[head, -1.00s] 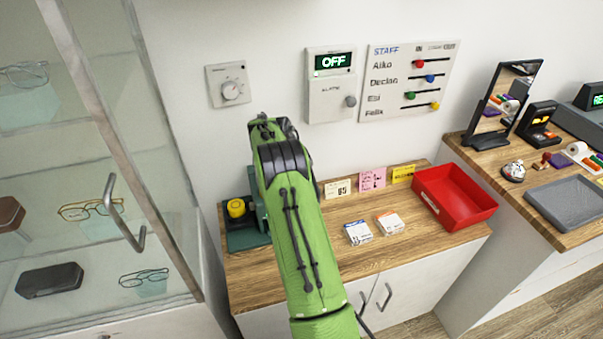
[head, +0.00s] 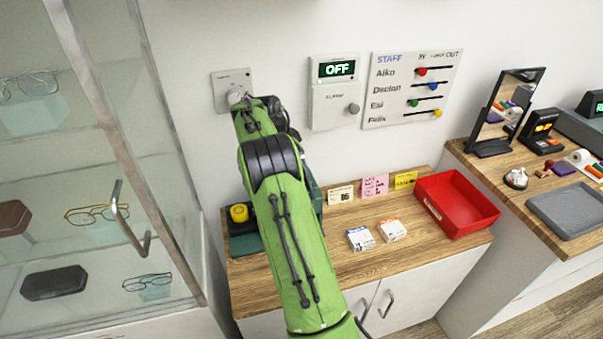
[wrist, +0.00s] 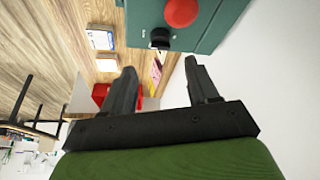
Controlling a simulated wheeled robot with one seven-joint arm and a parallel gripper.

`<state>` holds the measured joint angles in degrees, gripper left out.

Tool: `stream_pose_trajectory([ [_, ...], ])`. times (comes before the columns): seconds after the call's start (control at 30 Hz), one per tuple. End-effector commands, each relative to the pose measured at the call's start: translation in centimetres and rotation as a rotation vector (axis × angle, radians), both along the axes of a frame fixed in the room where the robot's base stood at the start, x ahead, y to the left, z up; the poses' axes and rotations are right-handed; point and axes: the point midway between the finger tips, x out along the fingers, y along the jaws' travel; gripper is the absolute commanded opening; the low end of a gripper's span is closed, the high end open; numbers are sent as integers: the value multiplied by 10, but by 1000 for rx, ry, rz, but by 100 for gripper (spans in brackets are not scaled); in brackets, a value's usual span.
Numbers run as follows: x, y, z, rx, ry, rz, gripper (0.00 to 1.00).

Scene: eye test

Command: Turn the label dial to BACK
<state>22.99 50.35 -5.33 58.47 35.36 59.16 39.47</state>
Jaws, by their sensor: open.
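A teal machine (head: 245,246) with a yellow round part (head: 239,213) stands at the counter's left end, mostly hidden behind my arm. In the wrist view the teal machine (wrist: 225,22) shows a red round part (wrist: 182,11) and a small black knob (wrist: 160,38). No lettering is readable there, so I cannot tell whether this knob is the label dial. A wall plate (head: 222,92) with a white knob is partly covered by my arm's end. My gripper (wrist: 160,64) is open and empty, its fingertips short of the black knob. The head view hides the gripper behind the arm.
A red tray (head: 470,222), two small boxes (head: 361,239) and several cards (head: 375,187) lie right of my arm. A glass cabinet with a handle (head: 128,220) stands close on the left. An OFF panel (head: 336,69) and STAFF board (head: 384,105) hang on the wall.

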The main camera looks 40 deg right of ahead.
Motion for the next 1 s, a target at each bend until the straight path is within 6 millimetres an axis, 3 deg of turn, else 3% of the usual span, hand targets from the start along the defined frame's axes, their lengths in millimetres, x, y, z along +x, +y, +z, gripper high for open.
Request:
stream_pose_trajectory([
  [0.1, 3, 13, 32, -1, -2, 4, 59],
  [0.23, 4, 21, 51, 0, -1, 2, 59],
  [0.87, 3, 23, 57, 1, 0, 1, 59],
  [1.0, 0, 38, 77, 11, -6, 73, 59],
])
